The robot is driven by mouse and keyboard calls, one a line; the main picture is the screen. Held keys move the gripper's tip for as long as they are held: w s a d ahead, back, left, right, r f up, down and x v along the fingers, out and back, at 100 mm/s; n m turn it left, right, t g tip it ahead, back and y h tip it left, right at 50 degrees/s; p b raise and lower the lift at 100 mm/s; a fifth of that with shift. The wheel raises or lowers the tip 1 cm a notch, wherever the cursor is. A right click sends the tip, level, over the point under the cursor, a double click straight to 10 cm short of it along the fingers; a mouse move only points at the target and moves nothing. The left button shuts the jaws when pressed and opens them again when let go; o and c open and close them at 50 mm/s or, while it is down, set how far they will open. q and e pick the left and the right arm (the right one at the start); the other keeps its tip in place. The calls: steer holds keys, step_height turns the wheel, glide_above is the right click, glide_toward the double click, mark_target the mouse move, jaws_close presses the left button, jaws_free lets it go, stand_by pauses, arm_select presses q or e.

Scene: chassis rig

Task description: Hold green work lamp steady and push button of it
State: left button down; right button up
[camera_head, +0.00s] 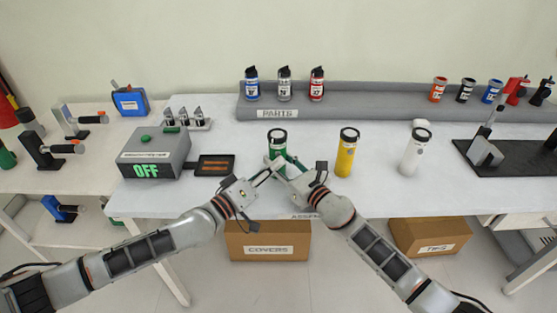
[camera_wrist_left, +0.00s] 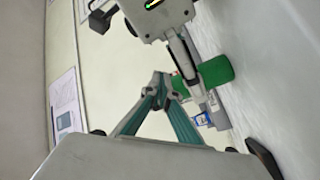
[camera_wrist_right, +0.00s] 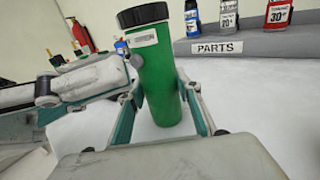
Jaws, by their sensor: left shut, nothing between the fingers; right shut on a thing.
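The green work lamp (camera_head: 277,142) stands upright on the white table, with a black cap on top. In the right wrist view the green lamp (camera_wrist_right: 157,75) stands between the fingers of my right gripper (camera_wrist_right: 165,115), which is shut around its lower body. My left gripper (camera_head: 272,170) is shut and empty, its tips close to the front of the lamp; I cannot tell whether they touch it. In the left wrist view my left gripper's fingers (camera_wrist_left: 160,82) meet, and part of the green lamp (camera_wrist_left: 217,72) shows beyond. The lamp's button is not clearly visible.
A yellow lamp (camera_head: 346,155) and a white lamp (camera_head: 411,153) stand to the right. A grey box reading OFF (camera_head: 153,155) and a dark tray (camera_head: 214,165) are to the left. A grey parts shelf (camera_head: 360,101) with several bottles runs along the back.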

arm_select(q)
steer(key=shift+w, duration=0.1)
stand_by(0.6)
steer(key=shift+w, duration=0.35)
steer(key=shift+w, duration=0.25)
stand_by(0.5)
steer(key=shift+s, duration=0.7)
steer(key=shift+s, duration=0.15)
steer(key=shift+s+d, duration=0.1)
steer(key=shift+s, duration=2.8)
